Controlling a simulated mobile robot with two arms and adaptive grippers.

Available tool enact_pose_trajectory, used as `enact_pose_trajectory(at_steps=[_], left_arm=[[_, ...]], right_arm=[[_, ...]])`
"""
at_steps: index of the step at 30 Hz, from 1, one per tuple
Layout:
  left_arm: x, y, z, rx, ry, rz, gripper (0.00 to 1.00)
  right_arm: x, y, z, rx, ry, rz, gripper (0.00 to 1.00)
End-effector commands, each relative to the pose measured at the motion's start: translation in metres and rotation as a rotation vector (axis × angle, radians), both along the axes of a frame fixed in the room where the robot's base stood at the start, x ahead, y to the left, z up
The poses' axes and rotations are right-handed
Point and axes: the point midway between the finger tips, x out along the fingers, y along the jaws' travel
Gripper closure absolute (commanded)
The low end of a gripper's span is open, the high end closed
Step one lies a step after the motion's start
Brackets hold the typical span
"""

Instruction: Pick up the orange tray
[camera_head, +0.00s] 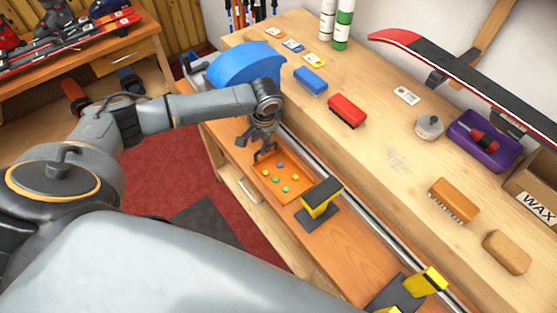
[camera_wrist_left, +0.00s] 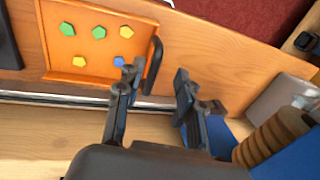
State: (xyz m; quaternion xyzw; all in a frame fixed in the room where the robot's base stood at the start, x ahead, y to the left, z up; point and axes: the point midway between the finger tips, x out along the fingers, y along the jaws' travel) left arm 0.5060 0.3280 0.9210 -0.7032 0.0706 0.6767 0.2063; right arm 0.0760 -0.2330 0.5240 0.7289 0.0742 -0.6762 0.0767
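The orange tray (camera_head: 288,183) lies flat on the lower wooden ledge of the bench, with several small green, yellow and blue pieces in it. It also shows in the left wrist view (camera_wrist_left: 98,48), upper left, with a black handle (camera_wrist_left: 153,65) on its near end. My left gripper (camera_head: 265,155) is over that end of the tray. In the left wrist view my left gripper (camera_wrist_left: 158,74) is open, and the handle appears between its two fingertips. I cannot tell whether they touch it. My right gripper is in neither view.
A black-and-yellow support (camera_head: 322,195) stands close beside the tray's far end. A metal rail (camera_head: 350,216) runs along the ledge. A blue rounded object (camera_head: 245,63) is behind my left wrist. A red block (camera_head: 347,110) and blue block (camera_head: 311,80) lie on the upper bench.

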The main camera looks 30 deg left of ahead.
Motion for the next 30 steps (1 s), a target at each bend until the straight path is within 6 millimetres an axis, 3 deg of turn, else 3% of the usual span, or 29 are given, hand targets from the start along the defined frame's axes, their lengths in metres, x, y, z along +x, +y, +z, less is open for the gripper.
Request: enact_pose_trajectory(at_steps=[5,13,22,27,30], left_arm=[[0.001,0.001,-0.012,0.000,0.003,0.001,0.63],[0.003,0.004,-0.049,0.001,0.002,0.000,0.63],[0.004,0.005,-0.055,0.000,0.000,-0.001,0.63],[0.004,0.005,-0.055,0.000,0.000,-0.001,0.97],[0.004,0.005,-0.055,0.000,-0.001,-0.001,1.00]], right_arm=[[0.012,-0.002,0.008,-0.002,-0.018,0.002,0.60],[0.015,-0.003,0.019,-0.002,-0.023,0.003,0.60],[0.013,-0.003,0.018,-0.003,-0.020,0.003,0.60],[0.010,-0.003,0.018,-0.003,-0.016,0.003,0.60],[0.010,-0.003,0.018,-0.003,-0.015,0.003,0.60]])
